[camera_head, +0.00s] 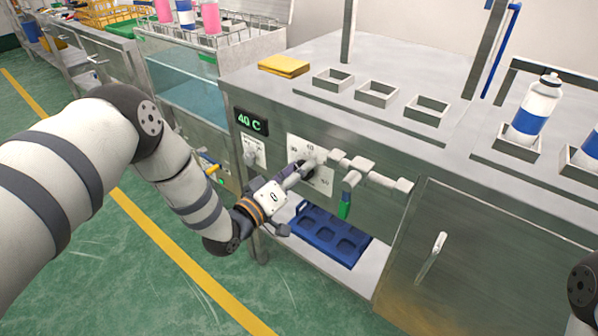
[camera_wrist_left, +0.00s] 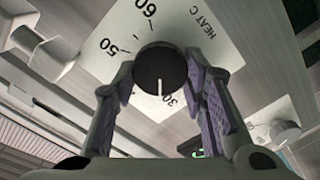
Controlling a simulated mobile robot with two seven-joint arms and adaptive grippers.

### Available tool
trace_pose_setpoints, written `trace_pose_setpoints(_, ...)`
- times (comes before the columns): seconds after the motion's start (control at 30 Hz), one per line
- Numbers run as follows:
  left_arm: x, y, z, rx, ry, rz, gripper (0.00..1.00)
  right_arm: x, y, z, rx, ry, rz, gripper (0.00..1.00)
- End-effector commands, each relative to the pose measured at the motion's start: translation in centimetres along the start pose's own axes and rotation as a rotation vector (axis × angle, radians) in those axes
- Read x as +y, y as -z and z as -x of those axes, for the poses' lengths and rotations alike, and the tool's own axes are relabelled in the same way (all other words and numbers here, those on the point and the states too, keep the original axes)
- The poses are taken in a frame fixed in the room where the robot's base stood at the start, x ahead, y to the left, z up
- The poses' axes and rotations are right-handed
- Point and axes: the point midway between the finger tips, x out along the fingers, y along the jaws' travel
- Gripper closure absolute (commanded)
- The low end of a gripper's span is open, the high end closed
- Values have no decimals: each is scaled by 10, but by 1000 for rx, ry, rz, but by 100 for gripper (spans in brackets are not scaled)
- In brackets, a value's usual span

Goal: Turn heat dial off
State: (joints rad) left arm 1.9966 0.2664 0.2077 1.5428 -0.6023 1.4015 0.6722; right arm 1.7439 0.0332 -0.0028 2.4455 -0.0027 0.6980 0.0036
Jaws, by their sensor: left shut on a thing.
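The heat dial is a round black knob (camera_wrist_left: 160,72) on a white plate (camera_wrist_left: 180,30) marked 30, 50, 60 and "HEAT C". In the left wrist view its white pointer line points down in the picture, near the 30 mark. My left gripper (camera_wrist_left: 162,85) has its two purple-padded fingers on either side of the knob and is shut on it. In the head view the left gripper (camera_head: 300,170) is at the dial plate (camera_head: 312,155) and mostly covers the knob. A green display (camera_head: 251,122) to the left of the plate reads 40 C. My right gripper is not in view.
A pipe with a green-handled valve (camera_head: 344,205) sits just right of the dial. A smaller knob (camera_head: 250,155) is to its left. A blue tray (camera_head: 325,235) lies on the shelf below. A cabinet door handle (camera_head: 432,255) is at the right.

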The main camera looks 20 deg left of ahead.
Motion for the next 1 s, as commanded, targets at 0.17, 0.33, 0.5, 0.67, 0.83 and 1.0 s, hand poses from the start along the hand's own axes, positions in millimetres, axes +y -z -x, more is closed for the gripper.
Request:
trace_pose_setpoints(0.17, -3, -2, 0, 0, 3, 167, 89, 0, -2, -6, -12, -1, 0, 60)
trace_pose_setpoints(0.33, -4, -2, 0, 0, 3, 327, 89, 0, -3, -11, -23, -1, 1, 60)
trace_pose_setpoints(0.5, -5, -3, 1, 0, 3, 490, 89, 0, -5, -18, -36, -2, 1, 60)
trace_pose_setpoints(0.67, -6, -3, 1, 0, 3, 642, 89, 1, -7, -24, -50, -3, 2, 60)
trace_pose_setpoints(0.83, -6, -4, 1, 0, 3, 802, 89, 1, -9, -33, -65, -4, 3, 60)
trace_pose_setpoints(1.0, -6, -4, 1, 0, 2, 953, 89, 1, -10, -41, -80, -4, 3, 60)
